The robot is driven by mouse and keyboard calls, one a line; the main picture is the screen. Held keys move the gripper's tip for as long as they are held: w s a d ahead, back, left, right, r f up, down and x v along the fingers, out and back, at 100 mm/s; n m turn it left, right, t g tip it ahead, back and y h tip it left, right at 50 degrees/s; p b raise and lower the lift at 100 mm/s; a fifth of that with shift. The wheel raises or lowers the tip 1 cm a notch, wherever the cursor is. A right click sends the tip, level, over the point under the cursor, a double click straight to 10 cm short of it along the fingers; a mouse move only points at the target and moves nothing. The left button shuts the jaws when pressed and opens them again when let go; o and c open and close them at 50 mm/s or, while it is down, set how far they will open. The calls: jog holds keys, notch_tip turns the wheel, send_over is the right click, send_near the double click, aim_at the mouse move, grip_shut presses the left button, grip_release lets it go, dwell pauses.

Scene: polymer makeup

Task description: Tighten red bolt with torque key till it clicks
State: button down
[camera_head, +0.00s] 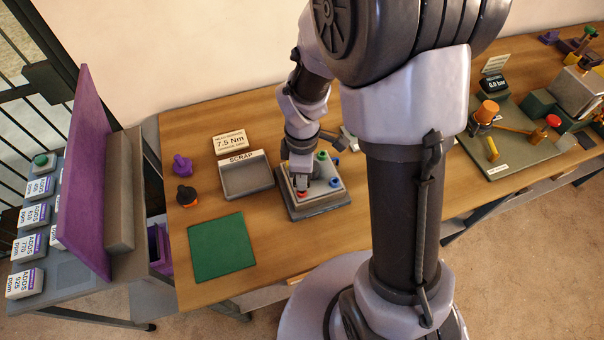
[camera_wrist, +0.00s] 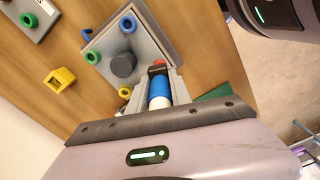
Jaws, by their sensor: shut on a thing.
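The red bolt (camera_head: 303,193) is at the near corner of a grey square plate (camera_head: 336,197) on the bench. In the wrist view, red (camera_wrist: 158,66) shows just past the tip of a blue and white cylindrical tool (camera_wrist: 160,92), which looks like the torque key. My gripper (camera_wrist: 158,84) is shut on this tool and points down at the red bolt's corner. The tool's tip appears at or very near the bolt; whether it is seated on it, I cannot tell. In the head view my gripper (camera_head: 301,183) is over that corner and hides most of the tool.
The plate also carries green (camera_wrist: 92,58), blue (camera_wrist: 127,24) and yellow (camera_wrist: 125,92) bolts around a dark central post (camera_wrist: 123,64). Left are a SCRAP tray (camera_head: 247,180), a 7.5 Nm sign (camera_head: 230,142) and a green mat (camera_head: 222,247). A pressure rig (camera_head: 510,145) stands right.

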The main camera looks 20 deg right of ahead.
jog(key=shift+m, duration=0.4)
jog(key=shift+m, duration=0.9)
jog(key=shift+b, duration=0.3)
jog(key=shift+m, duration=1)
jog(key=shift+b, duration=0.3)
jog(key=shift+m, duration=0.9)
jog(key=c, duration=1.1)
grip_release()
